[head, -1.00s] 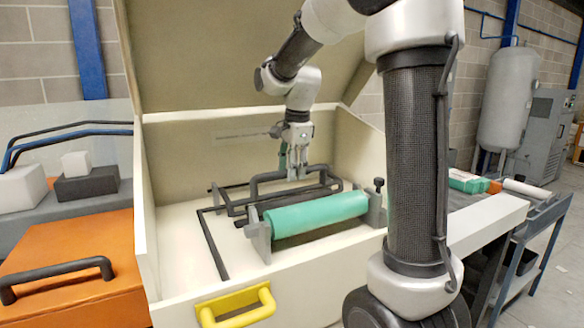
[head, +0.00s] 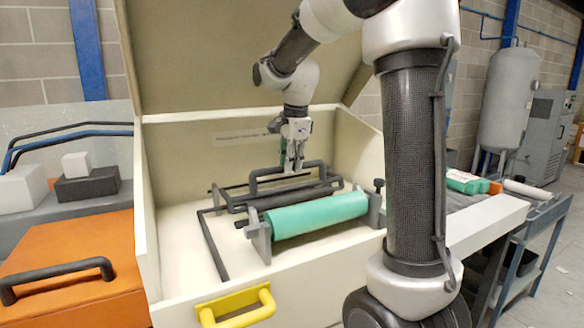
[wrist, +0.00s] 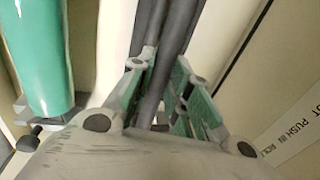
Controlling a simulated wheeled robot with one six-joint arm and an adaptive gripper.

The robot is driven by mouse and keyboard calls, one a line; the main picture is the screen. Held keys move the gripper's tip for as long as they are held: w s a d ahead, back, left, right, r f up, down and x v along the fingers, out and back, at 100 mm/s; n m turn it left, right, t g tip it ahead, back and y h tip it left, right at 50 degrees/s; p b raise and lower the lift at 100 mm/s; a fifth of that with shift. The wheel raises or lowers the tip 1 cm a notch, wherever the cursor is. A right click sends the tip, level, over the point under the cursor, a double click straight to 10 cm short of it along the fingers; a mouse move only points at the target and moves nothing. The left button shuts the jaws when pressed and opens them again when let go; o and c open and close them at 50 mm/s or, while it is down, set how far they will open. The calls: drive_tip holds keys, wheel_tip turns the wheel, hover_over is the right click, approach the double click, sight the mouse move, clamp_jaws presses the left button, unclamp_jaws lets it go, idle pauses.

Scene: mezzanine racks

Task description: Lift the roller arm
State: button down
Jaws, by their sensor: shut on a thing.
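The roller arm (head: 262,185) is a dark grey tubular frame with a raised handle bar, inside the open cream box behind the green roller. My gripper (head: 291,168) points down at the raised handle bar and is shut on it. In the wrist view, the green-padded fingers (wrist: 160,85) close around a dark bar (wrist: 170,50) that runs between them. The fingertips are partly hidden by the bar. Whether the frame touches the box floor below the bar cannot be told.
The green roller (head: 315,213) sits in grey brackets in front of the frame. The cream box (head: 150,225) has high walls and a raised lid (head: 230,60). A yellow handle (head: 236,306) is on its front. An orange case (head: 70,260) stands left.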

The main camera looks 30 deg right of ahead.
drive_tip(key=w+r, duration=0.3)
drive_tip(key=w, duration=0.3)
drive_tip(key=shift+r, duration=0.15)
idle(0.6)
drive_tip(key=c, duration=1.3)
unclamp_jaws()
drive_tip(key=shift+w, duration=0.1)
